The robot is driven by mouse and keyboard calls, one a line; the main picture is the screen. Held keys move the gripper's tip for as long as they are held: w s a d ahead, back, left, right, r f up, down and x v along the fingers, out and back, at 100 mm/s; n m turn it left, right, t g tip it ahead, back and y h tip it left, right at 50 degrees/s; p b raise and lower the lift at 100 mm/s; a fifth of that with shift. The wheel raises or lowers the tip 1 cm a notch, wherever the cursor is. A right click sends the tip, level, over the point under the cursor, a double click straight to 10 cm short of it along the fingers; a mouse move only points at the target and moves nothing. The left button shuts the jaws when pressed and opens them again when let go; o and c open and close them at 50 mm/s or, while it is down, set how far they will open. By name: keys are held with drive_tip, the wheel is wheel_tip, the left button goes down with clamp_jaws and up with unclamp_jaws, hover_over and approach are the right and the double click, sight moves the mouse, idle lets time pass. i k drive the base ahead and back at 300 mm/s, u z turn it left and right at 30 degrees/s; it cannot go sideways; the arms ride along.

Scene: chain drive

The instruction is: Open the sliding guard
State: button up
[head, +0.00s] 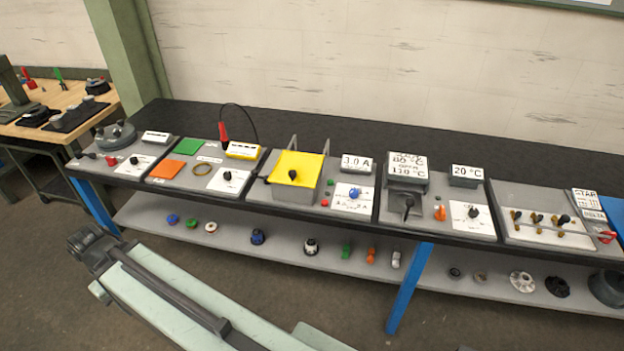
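A yellow panel (296,165), which looks like the sliding guard, covers the top of a grey box (293,195) on the bench, left of the 3.0 A display. A black knob (293,175) shows at its front, and a dark handle sticks out at its left edge. Two thin grey rails rise behind it. What lies under the panel is hidden. My arm crosses the lower left, and its dark end (88,243) is over the floor in front of the bench, well apart from the panel. The fingers are not clear enough to tell open from shut.
Other stations flank the panel: a red probe (223,132) with a cable to the left, and temperature displays (407,166) to the right. A lower shelf (232,236) holds several knobs and wheels. A blue bench leg (408,290) stands at right of centre.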

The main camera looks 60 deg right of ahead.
sight(291, 173)
drive_tip(key=z, duration=0.25)
drive_tip(key=i, duration=1)
drive_tip(key=u, duration=0.1)
